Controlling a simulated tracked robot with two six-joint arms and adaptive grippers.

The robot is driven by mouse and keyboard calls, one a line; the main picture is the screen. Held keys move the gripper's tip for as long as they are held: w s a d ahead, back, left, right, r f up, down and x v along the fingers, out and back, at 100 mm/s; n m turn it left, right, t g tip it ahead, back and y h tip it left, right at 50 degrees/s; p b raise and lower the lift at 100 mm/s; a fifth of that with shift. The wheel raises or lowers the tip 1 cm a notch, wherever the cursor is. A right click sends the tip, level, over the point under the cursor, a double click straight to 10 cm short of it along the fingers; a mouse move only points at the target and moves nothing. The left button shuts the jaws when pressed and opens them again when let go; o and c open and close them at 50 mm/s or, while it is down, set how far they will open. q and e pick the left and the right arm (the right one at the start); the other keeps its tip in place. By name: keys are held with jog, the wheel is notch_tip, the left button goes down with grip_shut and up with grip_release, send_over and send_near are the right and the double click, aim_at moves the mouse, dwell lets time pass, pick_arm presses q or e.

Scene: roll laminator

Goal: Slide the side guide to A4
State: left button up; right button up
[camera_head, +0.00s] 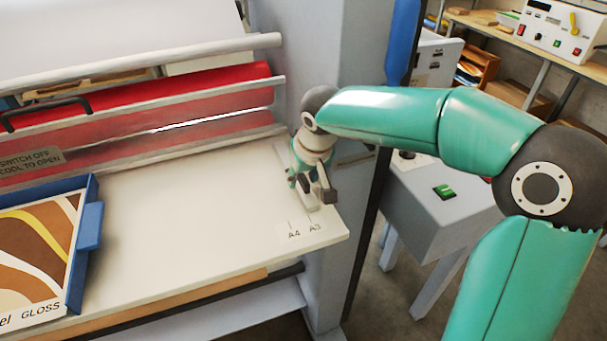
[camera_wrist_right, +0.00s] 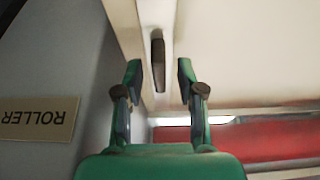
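The side guide (camera_head: 312,207) is a pale bar at the right end of the feed table (camera_head: 220,220), partly hidden by my right gripper. Its near end is closer to the A3 mark (camera_head: 315,227) than to the A4 mark (camera_head: 294,234), which is to its left. My right gripper (camera_head: 318,190) is over the guide. In the right wrist view the gripper (camera_wrist_right: 160,75) is open, with a gap between its fingers. The guide's dark upright grip (camera_wrist_right: 158,55) shows in line with that gap, apart from both fingers. My left gripper is not in view.
A blue tray (camera_head: 90,235) with a brown patterned sheet sits on the table's left. Red rollers (camera_head: 150,110) and a metal bar run behind the table. The laminator's grey side frame (camera_head: 300,60) stands close beside my right gripper. The table between tray and guide is clear.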

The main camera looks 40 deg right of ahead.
grip_shut()
dwell(0.3)
